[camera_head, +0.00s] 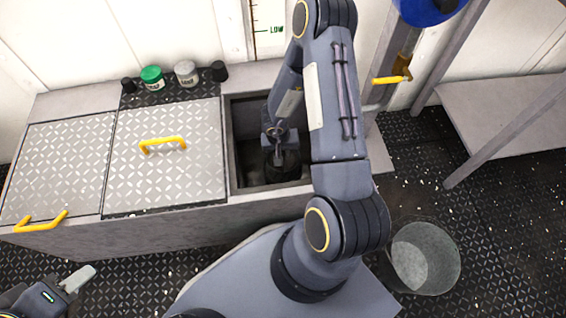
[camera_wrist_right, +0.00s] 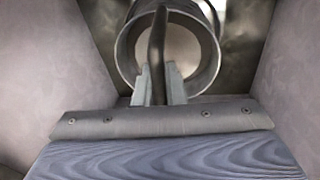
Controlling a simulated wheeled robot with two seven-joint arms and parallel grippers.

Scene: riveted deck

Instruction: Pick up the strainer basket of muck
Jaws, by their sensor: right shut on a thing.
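My right gripper (camera_head: 279,157) is down inside the open well (camera_head: 235,160) at the right end of the metal cabinet. In the right wrist view, my right gripper (camera_wrist_right: 159,85) is shut on the dark upright bar of a handle (camera_wrist_right: 157,45). The strainer basket (camera_head: 285,172) shows as a dark round shape below the gripper, partly covered by it. Its contents are too dark to make out. My left gripper (camera_head: 72,282) is at the lower left, away from the well; whether its fingers are apart is unclear.
A grey round metal ring (camera_wrist_right: 126,55) lies behind the handle in the wrist view. Closed plates with yellow handles (camera_head: 163,144) lie left of the well. Jars (camera_head: 152,78) stand behind them. A grey bucket (camera_head: 440,268) is on the floor at right. A bench (camera_head: 500,105) stands beyond.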

